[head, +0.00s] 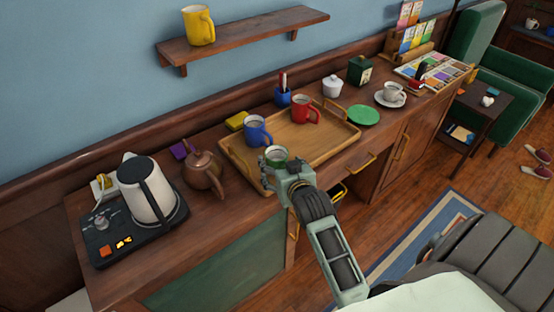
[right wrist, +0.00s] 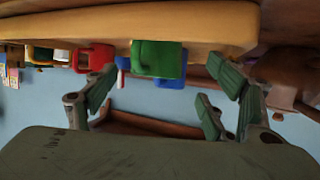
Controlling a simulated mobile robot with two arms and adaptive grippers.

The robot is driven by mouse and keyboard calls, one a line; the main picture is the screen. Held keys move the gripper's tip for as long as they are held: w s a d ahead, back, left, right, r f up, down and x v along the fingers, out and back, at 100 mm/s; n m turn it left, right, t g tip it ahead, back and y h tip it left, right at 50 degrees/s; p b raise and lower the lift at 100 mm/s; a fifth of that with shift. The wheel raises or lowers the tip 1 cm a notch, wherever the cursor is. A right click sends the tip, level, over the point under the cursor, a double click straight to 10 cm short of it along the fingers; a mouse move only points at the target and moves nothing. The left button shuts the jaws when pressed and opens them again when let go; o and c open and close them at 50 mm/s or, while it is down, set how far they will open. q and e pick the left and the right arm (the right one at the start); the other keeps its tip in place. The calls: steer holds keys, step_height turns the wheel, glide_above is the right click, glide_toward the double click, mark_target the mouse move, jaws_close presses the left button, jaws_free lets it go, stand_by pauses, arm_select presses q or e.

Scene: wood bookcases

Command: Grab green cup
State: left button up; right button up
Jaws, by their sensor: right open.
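The green cup (head: 276,154) stands on the wooden tray (head: 322,147), near its front edge, partly hidden behind my right gripper. My right gripper (head: 279,168) is just in front of the cup, with its fingers apart. In the right wrist view, which looks upside down, the green cup (right wrist: 158,59) shows between the spread fingers, beyond them; I cannot tell whether any finger touches it. My left gripper is not in view.
A copper teapot (head: 203,172) and a kettle (head: 149,190) stand to the left. A green disc (head: 364,115) lies right of the tray.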

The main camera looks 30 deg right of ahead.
mark_target(280, 162)
steer(key=shift+w+d, duration=0.1)
steer(key=shift+w, duration=0.2)
steer(key=x, duration=0.3)
steer(key=shift+w+d+f+p, duration=0.1)
steer(key=shift+d+f+p, duration=0.1)
steer(key=shift+p, duration=0.2)
steer(key=shift+w+d+f, duration=0.15)
steer(key=shift+w+f, duration=0.15)
steer(key=shift+w, duration=0.25)
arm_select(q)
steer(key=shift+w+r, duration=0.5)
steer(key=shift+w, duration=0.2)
arm_select(e)
steer(key=shift+c, duration=0.2)
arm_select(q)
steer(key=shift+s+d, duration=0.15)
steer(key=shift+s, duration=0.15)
arm_select(e)
steer(key=c, duration=1.3)
